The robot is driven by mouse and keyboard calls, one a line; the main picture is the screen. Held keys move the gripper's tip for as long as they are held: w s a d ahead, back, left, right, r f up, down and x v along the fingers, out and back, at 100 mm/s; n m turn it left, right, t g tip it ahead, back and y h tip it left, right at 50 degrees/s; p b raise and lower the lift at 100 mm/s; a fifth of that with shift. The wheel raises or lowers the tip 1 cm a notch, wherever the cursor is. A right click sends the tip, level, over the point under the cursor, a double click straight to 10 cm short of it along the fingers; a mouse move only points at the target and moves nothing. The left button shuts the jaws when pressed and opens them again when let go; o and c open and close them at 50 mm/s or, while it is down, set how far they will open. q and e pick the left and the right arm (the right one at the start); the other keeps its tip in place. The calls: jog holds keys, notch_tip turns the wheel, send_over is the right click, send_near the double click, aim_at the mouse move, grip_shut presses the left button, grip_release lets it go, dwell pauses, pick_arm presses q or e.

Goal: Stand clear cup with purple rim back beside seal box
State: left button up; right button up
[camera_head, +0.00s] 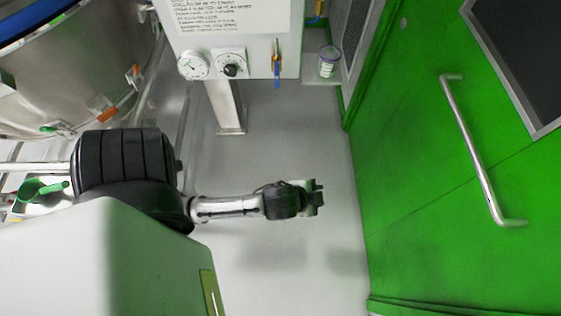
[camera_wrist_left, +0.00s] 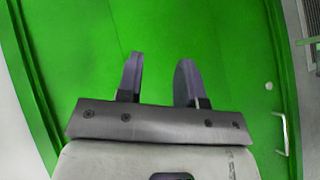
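A small clear cup with a purple rim (camera_head: 328,62) is on a small grey shelf (camera_head: 318,82) at the top, just right of the gauge panel; it seems upright. I cannot make out anything that is clearly a seal box. My left gripper (camera_head: 318,197) is out over the floor in the middle of the head view, well below the cup and apart from it. In the left wrist view, my left gripper's two fingers (camera_wrist_left: 158,65) are spread with nothing between them, in front of a green surface. My right gripper is in neither view.
A white panel (camera_head: 262,62) with two dials and a blue-handled valve (camera_head: 277,70) stands on a post. A green door (camera_head: 430,170) with a metal bar handle (camera_head: 470,150) fills the right. A steel vessel (camera_head: 60,95) is at upper left. The grey floor between is clear.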

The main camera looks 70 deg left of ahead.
pick_arm(q)
jog(key=s+d+n+g+h, duration=0.1)
jog(key=s+g, duration=0.1)
jog(key=s, duration=0.4)
jog(key=s+d+f+n+g, duration=0.1)
jog(key=s+g, duration=0.2)
jog(key=s, duration=0.3)
jog(key=shift+f+n+h, duration=0.3)
jog(key=shift+h, duration=0.1)
jog(key=shift+w, duration=0.1)
